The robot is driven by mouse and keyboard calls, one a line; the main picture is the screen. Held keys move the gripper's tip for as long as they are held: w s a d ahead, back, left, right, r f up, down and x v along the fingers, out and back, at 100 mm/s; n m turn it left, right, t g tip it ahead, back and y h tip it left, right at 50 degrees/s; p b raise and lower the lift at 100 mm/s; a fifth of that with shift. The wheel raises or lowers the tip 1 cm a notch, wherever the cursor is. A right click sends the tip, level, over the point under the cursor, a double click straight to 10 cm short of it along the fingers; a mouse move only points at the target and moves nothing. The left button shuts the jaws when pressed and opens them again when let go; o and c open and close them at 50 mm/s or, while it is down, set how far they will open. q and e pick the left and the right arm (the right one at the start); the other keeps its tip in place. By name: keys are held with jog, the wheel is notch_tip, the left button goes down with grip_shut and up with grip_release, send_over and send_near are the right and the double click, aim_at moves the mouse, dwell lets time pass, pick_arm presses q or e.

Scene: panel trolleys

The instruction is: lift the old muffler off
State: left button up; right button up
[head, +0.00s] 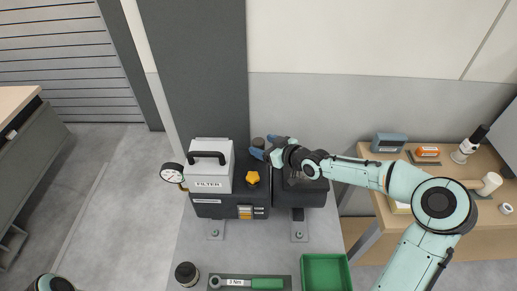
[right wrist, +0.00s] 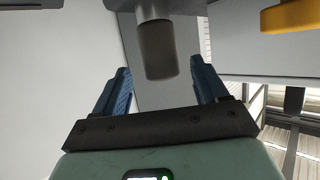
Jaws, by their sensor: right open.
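The old muffler seems to be the dark grey cylinder (head: 258,143) at the back of the machine, right of the white filter housing. In the right wrist view it is a dark cylinder (right wrist: 157,50) below a lighter grey fitting. My right gripper (head: 264,147) reaches it from the right, its blue fingers open. In the right wrist view the gripper (right wrist: 160,78) has one finger on each side of the cylinder, with gaps visible. I cannot tell how deep it sits between them. My left gripper is not in view.
In front are a black-topped cylinder (head: 187,273), a green-handled wrench (head: 262,284) and an empty green tray (head: 326,258). A wooden table (head: 376,236) stands right.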

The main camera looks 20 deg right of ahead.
aim_at(262, 146)
jog(key=x, duration=0.3)
jog(key=shift+w+a+f+b, duration=0.15)
jog(key=shift+a+f+b, duration=0.1)
jog(key=shift+b, duration=0.1)
jog(key=shift+x, duration=0.85)
jog(key=shift+d+r, duration=0.1)
jog(key=c, duration=1.1)
